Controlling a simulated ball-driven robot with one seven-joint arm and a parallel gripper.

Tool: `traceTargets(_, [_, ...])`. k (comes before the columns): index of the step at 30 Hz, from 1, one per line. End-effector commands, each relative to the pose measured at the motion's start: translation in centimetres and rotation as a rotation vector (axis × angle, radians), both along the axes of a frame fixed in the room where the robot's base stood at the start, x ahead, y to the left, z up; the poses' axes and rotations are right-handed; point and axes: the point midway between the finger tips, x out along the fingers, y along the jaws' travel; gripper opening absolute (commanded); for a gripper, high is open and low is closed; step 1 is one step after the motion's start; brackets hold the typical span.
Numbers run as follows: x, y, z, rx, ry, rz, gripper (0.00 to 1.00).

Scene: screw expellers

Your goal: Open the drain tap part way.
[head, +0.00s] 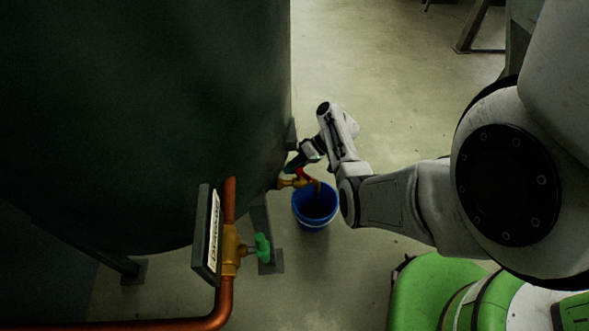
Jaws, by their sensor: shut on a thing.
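The drain tap (289,183) is a brass fitting low on the side of the big dark green tank (150,100). Its red lever (303,174) shows just above the brass body. My gripper (299,165) reaches down to the tap from the upper right and is shut on the red lever. The fingertips and part of the lever are hidden by each other, so the lever's exact angle is hard to tell. A blue bucket (299,217) stands on the floor under the tap's outlet. A thin brownish streak shows at the outlet over the bucket; I cannot tell if it is liquid.
A copper pipe (222,300) with a brass valve (230,252) and green handle (263,247) stands at the front. A sign (207,235) is beside it. A tank foot (271,262) rests near the bucket. The floor (385,60) behind the bucket is clear.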

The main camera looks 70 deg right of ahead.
Motion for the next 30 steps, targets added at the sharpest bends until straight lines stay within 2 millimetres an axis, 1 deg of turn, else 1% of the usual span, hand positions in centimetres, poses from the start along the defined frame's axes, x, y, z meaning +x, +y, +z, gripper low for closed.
traceTargets(1, [-0.01,0.03,-0.22,0.001,0.002,0.019,0.00])
traceTargets(9, [0.00,0.21,-0.12,0.001,0.002,0.073,0.00])
traceTargets(21, [0.00,0.22,-0.09,0.001,0.002,0.077,0.00])
traceTargets(22, [0.00,0.22,-0.09,0.001,0.002,0.076,0.25])
traceTargets(27, [0.02,0.21,-0.06,0.000,0.001,0.076,0.41])
traceTargets(28, [0.03,0.21,-0.06,0.000,0.001,0.076,0.43])
traceTargets(30, [0.04,0.20,-0.04,0.000,0.001,0.076,0.43])
